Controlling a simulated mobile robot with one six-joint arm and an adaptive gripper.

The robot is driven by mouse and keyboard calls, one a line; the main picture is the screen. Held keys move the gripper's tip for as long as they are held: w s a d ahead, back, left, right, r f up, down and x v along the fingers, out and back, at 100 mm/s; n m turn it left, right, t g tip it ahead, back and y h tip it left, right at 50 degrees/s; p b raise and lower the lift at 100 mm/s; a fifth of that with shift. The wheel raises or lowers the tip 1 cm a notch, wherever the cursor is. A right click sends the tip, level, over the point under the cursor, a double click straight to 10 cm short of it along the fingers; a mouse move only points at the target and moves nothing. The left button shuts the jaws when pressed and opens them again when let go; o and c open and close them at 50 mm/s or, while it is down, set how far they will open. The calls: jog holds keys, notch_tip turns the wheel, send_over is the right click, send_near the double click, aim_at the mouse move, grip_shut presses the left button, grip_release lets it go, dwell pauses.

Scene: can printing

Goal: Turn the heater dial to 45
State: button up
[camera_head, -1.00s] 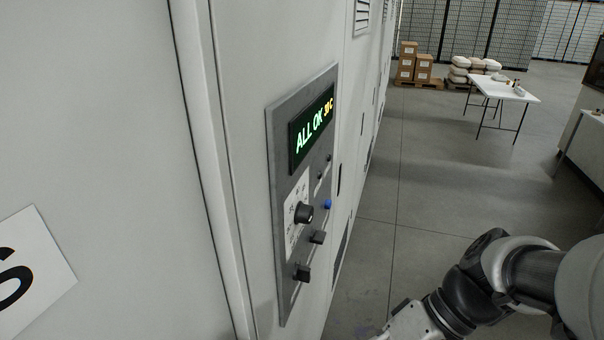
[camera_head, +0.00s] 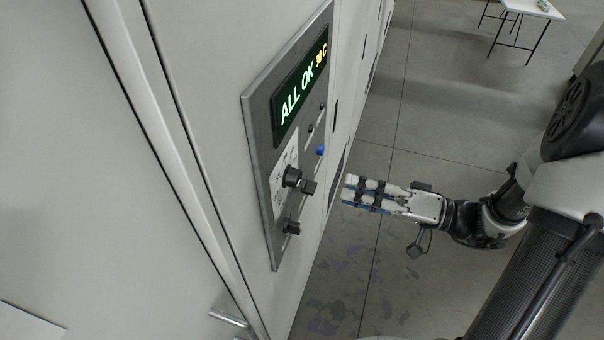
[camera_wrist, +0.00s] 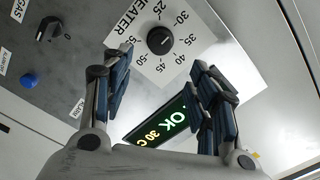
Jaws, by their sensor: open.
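The heater dial (camera_head: 292,177) is a round black knob on a white scale plate on the grey control panel (camera_head: 262,165). In the wrist view the dial (camera_wrist: 159,41) sits under the word HEATER, with numbers from 25 to 55 around it. A pale mark shows on the knob, but its exact reading is hard to tell. The display (camera_head: 301,88) reads ALL OK and 30 C. My gripper (camera_head: 350,193) is open and empty, pointing at the panel from the right, apart from the dial. In the wrist view the dial appears between and beyond my fingers (camera_wrist: 163,68).
A black knob marked GAS (camera_wrist: 48,29) and a blue button (camera_wrist: 29,80) share the panel. Another black knob (camera_head: 291,227) is lower down. A metal handle (camera_head: 228,316) sticks out below left. Floor right of the cabinet is clear; a white table (camera_head: 535,8) stands far back.

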aim_at(300, 177)
jog(key=p+x, duration=0.1)
jog(key=x, duration=1)
jog(key=shift+w+a, duration=0.1)
jog(key=shift+a, duration=0.15)
jog(key=shift+c, duration=0.3)
jog(key=c, duration=1)
